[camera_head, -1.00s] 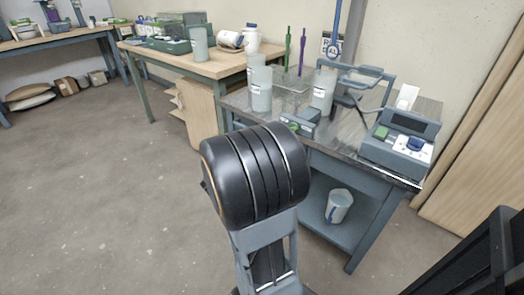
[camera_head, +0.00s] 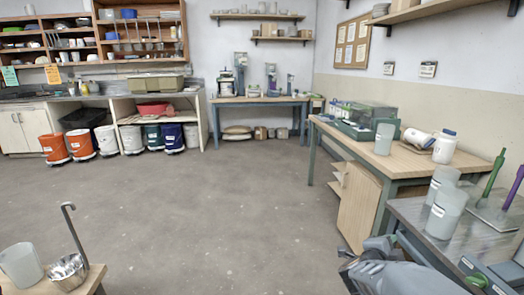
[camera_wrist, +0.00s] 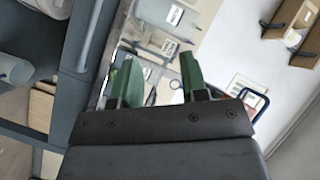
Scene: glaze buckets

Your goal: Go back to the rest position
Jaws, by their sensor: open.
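My gripper (camera_wrist: 158,75) shows in the wrist view with its two green fingers spread apart and nothing between them. The wrist view is steeply tilted. Beyond the fingers is a cluttered work surface with pale containers, too skewed to tell apart. In the head view, part of my arm shows at the bottom right, beside the grey-topped table (camera_head: 437,243). The fingers cannot be made out in the head view.
Grey cups (camera_head: 445,213) stand on the grey-topped table. A wooden table (camera_head: 400,168) behind it bears a white jar (camera_head: 445,147). A ladle (camera_head: 72,262) and a pale pitcher (camera_head: 20,265) are at the lower left. Orange buckets (camera_head: 54,148) line the back. The middle floor is open.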

